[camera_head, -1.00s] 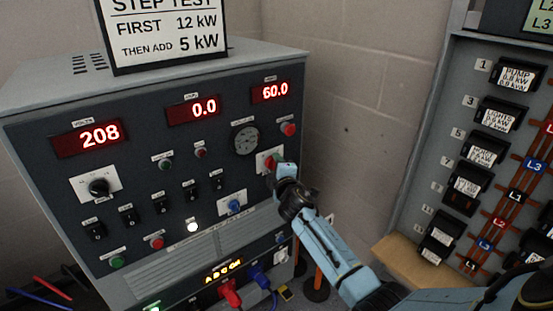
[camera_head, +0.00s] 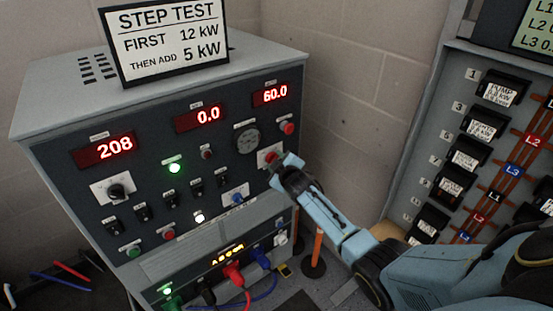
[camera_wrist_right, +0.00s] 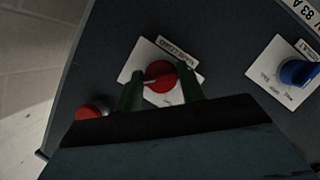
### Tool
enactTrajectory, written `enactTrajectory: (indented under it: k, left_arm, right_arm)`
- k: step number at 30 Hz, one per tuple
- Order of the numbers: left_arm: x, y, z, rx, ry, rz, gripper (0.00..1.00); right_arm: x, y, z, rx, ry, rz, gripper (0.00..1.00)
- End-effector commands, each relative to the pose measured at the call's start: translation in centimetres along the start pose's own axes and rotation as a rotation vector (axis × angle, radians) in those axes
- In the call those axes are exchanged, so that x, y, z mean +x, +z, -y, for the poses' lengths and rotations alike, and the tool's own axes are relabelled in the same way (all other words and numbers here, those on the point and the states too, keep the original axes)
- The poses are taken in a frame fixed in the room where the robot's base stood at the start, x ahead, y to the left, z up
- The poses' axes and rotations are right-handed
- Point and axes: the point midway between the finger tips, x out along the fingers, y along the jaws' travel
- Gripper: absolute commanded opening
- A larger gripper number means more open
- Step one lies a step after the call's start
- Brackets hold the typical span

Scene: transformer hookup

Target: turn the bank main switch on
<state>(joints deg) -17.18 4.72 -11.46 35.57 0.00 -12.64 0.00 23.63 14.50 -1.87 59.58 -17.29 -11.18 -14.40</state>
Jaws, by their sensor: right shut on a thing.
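A red rotary knob (camera_wrist_right: 165,75) sits on a white plate (camera_wrist_right: 134,66) on the dark front of the load bank cabinet (camera_head: 185,235). My right gripper (camera_wrist_right: 161,90) has one finger on each side of this knob and is shut on it. The plate's small label is too blurred to read. In the head view the right gripper (camera_head: 281,163) reaches the red knob (camera_head: 268,156) from the lower right and partly hides it. A green lamp (camera_head: 175,168) on the panel is lit. My left gripper is out of view.
Red displays read 208, 0.0 and 60.0. A blue knob (camera_head: 238,198), a red button (camera_head: 288,128) and a black knob (camera_head: 116,191) are on the same front. Plugs and cables (camera_head: 235,273) are below. A breaker panel (camera_head: 400,185) stands at right.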

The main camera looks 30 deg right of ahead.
Motion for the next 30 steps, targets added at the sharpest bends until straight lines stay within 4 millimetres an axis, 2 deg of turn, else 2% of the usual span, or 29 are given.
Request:
enactTrajectory:
  k: [13,14,18,30]
  left_arm:
    - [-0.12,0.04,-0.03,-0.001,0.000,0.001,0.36]
    - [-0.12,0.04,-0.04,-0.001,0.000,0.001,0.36]
    - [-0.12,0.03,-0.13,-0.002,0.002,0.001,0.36]
    - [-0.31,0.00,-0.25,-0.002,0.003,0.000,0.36]
  right_arm:
    - [0.01,0.01,0.02,0.011,-0.004,0.000,0.16]
    - [0.01,0.01,0.02,0.011,-0.004,0.000,0.40]
    - [0.00,0.00,0.02,0.010,-0.004,0.000,0.59]
    - [-0.39,0.02,0.03,0.009,-0.004,0.000,0.61]
